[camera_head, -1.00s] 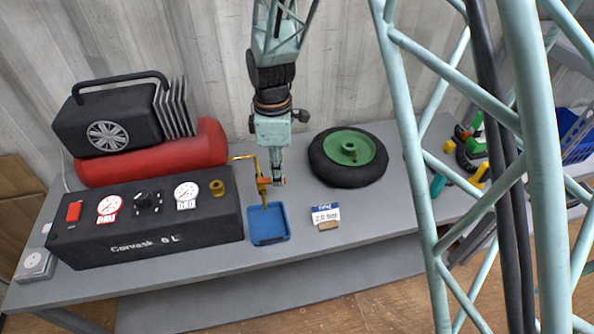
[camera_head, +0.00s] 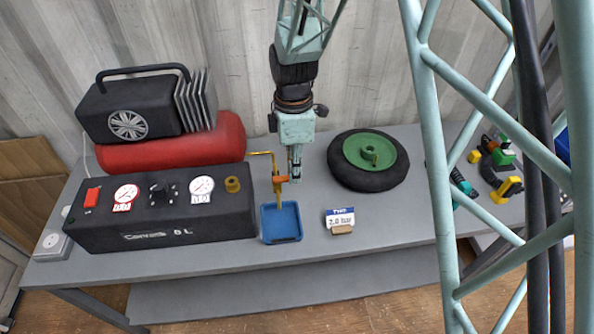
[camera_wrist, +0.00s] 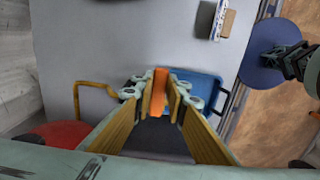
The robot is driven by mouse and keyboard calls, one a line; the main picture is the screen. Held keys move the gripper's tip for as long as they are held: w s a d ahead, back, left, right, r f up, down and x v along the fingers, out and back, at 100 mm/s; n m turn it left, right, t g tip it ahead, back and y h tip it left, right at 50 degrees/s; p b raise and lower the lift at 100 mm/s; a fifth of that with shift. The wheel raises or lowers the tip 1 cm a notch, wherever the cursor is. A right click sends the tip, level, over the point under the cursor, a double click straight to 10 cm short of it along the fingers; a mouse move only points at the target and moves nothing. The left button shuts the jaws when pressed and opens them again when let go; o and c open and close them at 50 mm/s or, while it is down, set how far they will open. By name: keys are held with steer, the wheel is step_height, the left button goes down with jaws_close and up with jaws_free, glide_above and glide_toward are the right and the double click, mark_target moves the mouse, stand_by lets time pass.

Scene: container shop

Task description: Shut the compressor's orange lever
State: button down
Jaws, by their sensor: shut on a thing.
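The compressor (camera_head: 165,213) is a black box with two gauges, and a red tank lies behind it. A thin brass pipe (camera_head: 262,154) leaves its right end and turns down over a blue tray (camera_head: 282,236). The orange lever (camera_head: 281,179) sits on the pipe's down-going part and points right in the head view. My gripper (camera_head: 295,179) is at the lever's right end. In the wrist view the orange lever (camera_wrist: 160,80) is between the fingertips (camera_wrist: 160,98), which are shut on it. The valve body under the lever is mostly hidden there.
A black wheel with a green hub (camera_head: 369,160) lies right of my gripper. A small card reading 2.0 bar (camera_head: 340,219) stands in front of it. Yellow, green and black tools (camera_head: 495,170) lie at the far right, behind my frame. Bare grey bench shows around the tray.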

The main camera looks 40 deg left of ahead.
steer(key=c, duration=2.6)
jaws_free()
steer(key=shift+o, duration=0.2)
steer(key=shift+r, duration=0.1)
step_height(320, 180, up, 12)
steer(key=shift+w, duration=0.1)
